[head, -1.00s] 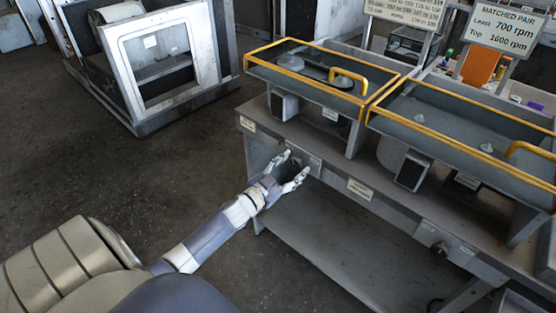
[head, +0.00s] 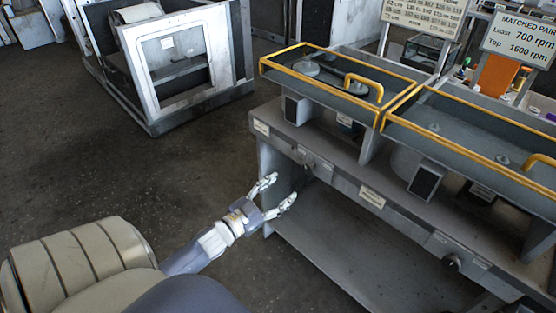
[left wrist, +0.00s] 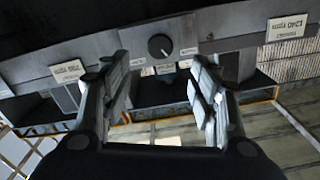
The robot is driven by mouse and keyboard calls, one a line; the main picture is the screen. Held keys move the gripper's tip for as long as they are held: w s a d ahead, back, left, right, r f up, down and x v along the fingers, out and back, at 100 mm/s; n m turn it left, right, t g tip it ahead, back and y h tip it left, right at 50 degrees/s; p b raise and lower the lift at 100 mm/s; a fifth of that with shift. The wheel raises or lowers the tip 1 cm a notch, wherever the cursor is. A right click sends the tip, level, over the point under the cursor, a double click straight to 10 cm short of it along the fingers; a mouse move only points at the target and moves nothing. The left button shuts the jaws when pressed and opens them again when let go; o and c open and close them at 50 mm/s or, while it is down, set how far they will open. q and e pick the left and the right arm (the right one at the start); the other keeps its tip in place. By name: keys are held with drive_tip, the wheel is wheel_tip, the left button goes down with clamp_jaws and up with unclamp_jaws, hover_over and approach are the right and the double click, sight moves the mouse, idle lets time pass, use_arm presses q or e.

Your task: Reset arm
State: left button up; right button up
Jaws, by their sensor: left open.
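My left gripper (head: 274,197) is open and empty, held in the air just in front of the left end of the grey bench (head: 345,177). Its two fingers also stand apart in the left wrist view (left wrist: 163,95), with nothing between them. In that view a dark round knob (left wrist: 160,46) on the bench front lies beyond the fingertips, apart from them. In the head view a knob (head: 308,163) shows on the bench front, up and to the right of the gripper. My right gripper is not in view.
Two yellow-railed trays (head: 345,60) (head: 500,165) stand on the bench. Two signs (head: 425,13) (head: 522,40) rise behind them. A white-framed metal cabinet (head: 165,60) stands at the back left. The dark floor (head: 110,170) left of the bench is clear.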

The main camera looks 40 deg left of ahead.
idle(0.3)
use_arm(q)
drive_tip(key=s+d+f+n+g+y, duration=0.1)
drive_tip(key=s+f+g, duration=0.25)
drive_tip(key=f, duration=0.65)
drive_tip(key=s+d+f+n+g+y, duration=0.15)
drive_tip(key=s+f, duration=0.25)
drive_tip(key=f, duration=0.5)
drive_tip(key=s+f+g, duration=0.3)
drive_tip(key=s+f, duration=0.1)
drive_tip(key=f, duration=0.6)
drive_tip(key=s+d+f+g, duration=0.3)
drive_tip(key=s+f, duration=0.3)
drive_tip(key=s, duration=0.3)
drive_tip(key=s+d+f+g, duration=0.3)
drive_tip(key=s+d+f, duration=0.2)
drive_tip(key=s, duration=0.5)
drive_tip(key=s+d+f+g, duration=0.3)
drive_tip(key=s+f, duration=0.4)
drive_tip(key=s, duration=0.3)
drive_tip(key=shift+s+d+f+m+h, duration=0.15)
drive_tip(key=shift+d+f+m+h, duration=0.25)
drive_tip(key=shift+d, duration=0.35)
drive_tip(key=shift+r, duration=0.1)
